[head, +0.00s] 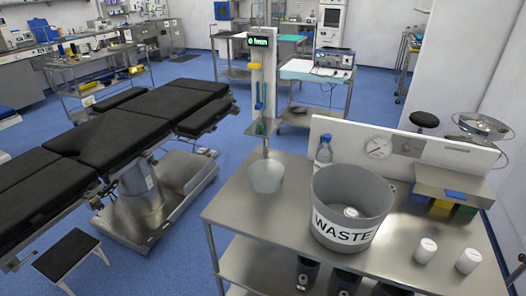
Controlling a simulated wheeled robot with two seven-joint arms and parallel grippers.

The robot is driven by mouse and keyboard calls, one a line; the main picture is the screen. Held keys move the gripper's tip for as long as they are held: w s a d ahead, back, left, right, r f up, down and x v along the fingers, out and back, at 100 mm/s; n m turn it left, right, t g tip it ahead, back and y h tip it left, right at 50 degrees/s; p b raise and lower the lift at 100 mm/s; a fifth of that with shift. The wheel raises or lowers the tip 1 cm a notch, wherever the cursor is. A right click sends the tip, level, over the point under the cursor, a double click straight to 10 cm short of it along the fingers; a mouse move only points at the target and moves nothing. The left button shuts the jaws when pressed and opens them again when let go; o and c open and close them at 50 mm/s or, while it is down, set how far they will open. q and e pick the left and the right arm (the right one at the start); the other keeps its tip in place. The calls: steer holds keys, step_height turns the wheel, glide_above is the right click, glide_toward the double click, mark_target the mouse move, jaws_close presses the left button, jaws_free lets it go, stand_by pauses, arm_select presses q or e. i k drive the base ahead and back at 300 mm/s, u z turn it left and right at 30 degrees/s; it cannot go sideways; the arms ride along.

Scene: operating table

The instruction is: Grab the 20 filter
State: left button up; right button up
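Two small white cylinders stand upright on the steel table, to the right of the waste bin: one nearer the bin (425,251) and one further right (467,261). Another small white round item (351,212) lies inside the grey bin marked WASTE (345,236). Any number on these white items is too small to read, so I cannot tell which is the 20 filter. Neither of my grippers can be made out in the head view.
The steel table (250,222) also holds a translucent container (266,176), a clear blue-capped bottle (323,150) and a panel with a round gauge (378,147). A black operating table (110,140) stands left.

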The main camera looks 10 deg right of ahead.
mark_target(471, 258)
steer(key=z, duration=3)
steer(key=i, duration=0.6)
steer(key=u, duration=2.4)
